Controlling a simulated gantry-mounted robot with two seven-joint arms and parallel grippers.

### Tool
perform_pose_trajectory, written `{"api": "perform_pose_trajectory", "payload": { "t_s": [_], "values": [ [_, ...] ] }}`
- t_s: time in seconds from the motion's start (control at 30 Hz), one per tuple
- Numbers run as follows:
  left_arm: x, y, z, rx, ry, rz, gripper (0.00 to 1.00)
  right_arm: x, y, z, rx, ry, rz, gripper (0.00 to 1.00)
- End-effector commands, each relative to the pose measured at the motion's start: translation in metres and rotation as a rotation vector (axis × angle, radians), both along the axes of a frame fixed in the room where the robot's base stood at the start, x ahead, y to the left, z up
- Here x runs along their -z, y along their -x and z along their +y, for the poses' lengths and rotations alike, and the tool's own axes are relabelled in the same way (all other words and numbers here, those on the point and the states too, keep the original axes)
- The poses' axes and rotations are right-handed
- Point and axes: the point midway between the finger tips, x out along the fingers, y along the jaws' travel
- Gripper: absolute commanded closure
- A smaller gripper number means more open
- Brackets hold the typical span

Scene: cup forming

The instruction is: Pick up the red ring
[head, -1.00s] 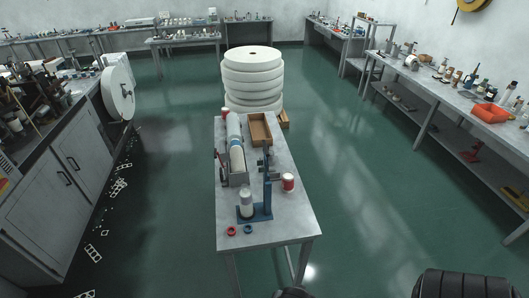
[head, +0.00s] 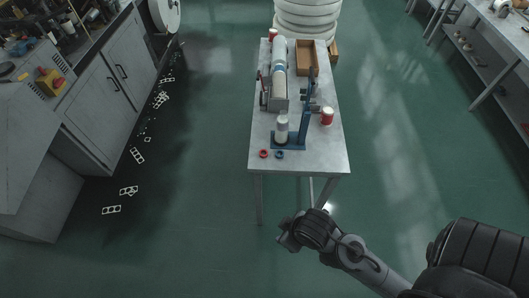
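The red ring (head: 263,153) lies flat on the near edge of the grey table (head: 325,157), at its left corner. A blue ring (head: 279,155) lies just to its right, a small gap apart. My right arm reaches in from the lower right and ends below the table's near edge, well short of the red ring. I cannot make out gripper fingers on it. My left arm and gripper are not in view. Nothing touches the red ring.
Behind the rings stands a blue press (head: 303,130) with a white cup-like piece (head: 282,127). A red-and-white can (head: 327,117), a long roller (head: 279,75) and a brown tray (head: 306,58) share the table. Cabinets (head: 105,85) line the left. The green floor is open around the table.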

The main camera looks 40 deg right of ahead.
Motion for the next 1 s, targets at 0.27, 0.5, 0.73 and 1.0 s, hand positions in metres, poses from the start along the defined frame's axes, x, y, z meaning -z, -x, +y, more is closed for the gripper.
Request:
{"api": "perform_pose_trajectory", "payload": {
  "t_s": [0.27, 0.5, 0.73, 1.0],
  "values": [
    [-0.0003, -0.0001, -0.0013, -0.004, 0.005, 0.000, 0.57, 0.0000, 0.0000, -0.0001, 0.000, 0.000, 0.000, 0.58],
    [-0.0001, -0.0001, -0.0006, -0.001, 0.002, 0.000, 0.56, 0.0000, 0.0000, -0.0002, 0.000, 0.000, 0.000, 0.58],
    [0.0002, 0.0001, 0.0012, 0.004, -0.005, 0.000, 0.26, -0.0001, -0.0001, -0.0002, 0.000, 0.000, 0.000, 0.58],
    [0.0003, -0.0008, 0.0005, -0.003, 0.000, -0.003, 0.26, -0.0001, -0.0001, -0.0002, 0.000, 0.000, 0.000, 0.58]
  ]
}}
